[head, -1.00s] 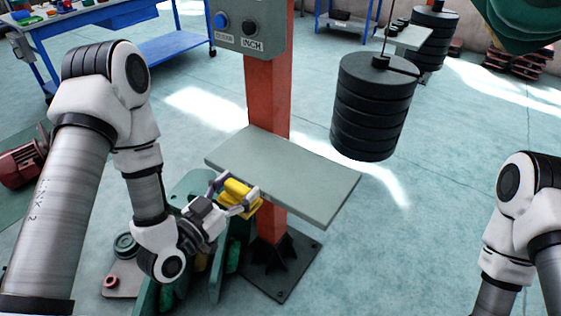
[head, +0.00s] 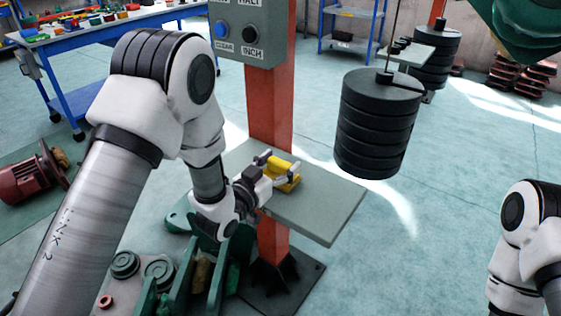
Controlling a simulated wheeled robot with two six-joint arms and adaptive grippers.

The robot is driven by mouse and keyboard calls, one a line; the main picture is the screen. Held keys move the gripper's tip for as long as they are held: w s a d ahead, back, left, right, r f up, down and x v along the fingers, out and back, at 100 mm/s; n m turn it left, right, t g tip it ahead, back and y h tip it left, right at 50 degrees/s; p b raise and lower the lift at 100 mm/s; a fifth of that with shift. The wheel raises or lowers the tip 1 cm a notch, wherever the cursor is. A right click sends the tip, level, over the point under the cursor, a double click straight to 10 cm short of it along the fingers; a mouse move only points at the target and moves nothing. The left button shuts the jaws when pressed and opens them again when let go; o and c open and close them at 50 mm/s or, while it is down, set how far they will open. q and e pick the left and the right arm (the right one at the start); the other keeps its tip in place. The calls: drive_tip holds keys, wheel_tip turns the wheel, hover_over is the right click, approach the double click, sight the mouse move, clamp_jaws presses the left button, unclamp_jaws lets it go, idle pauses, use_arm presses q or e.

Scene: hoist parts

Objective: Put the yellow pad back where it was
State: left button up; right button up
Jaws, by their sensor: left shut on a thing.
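The yellow pad (head: 283,174) is between the fingers of my left gripper (head: 279,171), which is shut on it. The pad shows over the grey-green shelf plate (head: 318,205) fixed to the orange post (head: 270,115). I cannot tell whether the pad touches the plate or hangs just above it. My left arm reaches in from the left, and the gripper points right across the plate. My right arm shows at the right edge, but its gripper is out of the picture.
A stack of black weights (head: 378,125) hangs right of the post. A control box (head: 249,30) is on the post above the plate. Green brackets (head: 190,275) and round parts stand below left. A red motor (head: 30,175) lies far left. The plate's right part is bare.

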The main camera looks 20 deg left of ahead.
use_arm(q)
drive_tip(key=shift+w+d, duration=0.15)
drive_tip(key=shift+w, duration=0.15)
drive_tip(key=shift+f, duration=0.1)
drive_tip(key=shift+s+f, duration=0.1)
drive_tip(key=o, duration=1.2)
drive_tip(key=shift+c, duration=0.2)
